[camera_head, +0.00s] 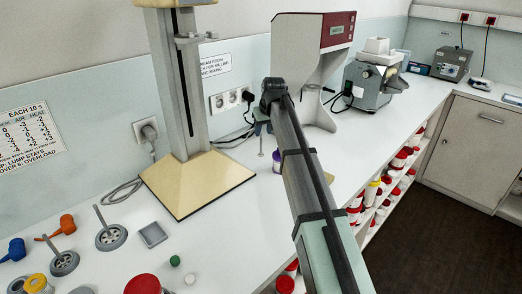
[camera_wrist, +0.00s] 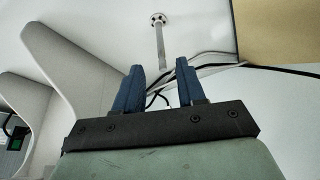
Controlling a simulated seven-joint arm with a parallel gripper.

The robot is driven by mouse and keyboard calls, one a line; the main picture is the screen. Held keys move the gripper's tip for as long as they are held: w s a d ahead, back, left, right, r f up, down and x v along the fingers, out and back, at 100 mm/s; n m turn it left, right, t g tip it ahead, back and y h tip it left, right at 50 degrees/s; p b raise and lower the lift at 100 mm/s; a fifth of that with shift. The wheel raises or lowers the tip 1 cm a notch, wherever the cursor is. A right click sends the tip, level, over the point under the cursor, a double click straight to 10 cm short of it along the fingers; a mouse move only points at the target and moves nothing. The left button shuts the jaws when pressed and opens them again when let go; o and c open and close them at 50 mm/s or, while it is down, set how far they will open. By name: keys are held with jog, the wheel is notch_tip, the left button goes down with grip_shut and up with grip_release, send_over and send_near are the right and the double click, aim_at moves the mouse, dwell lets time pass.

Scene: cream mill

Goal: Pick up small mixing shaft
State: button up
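A thin metal mixing shaft (camera_wrist: 160,42) with a small round, holed disc at its far end shows in the wrist view. Its near end lies in line with the gap between my fingers. In the head view a thin upright rod (camera_head: 261,143) shows below my gripper (camera_head: 262,127), which is small and partly hidden there. In the wrist view my gripper (camera_wrist: 158,65) is open, its two blue fingers apart on either side of the rod's near end. I see no contact. Two larger shafts with wheel-like discs, one here (camera_head: 111,237) and one here (camera_head: 64,262), stand at the left.
A stand with a beige base plate (camera_head: 190,205) is left of my gripper. A purple-and-white jar (camera_head: 277,162) stands close by. A white machine with a red top (camera_head: 288,55) is behind. Cables (camera_wrist: 215,60) lie beyond the fingers.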

aim_at(261, 137)
jog(key=shift+x, duration=3.9)
jog(key=shift+s, duration=0.15)
grip_shut()
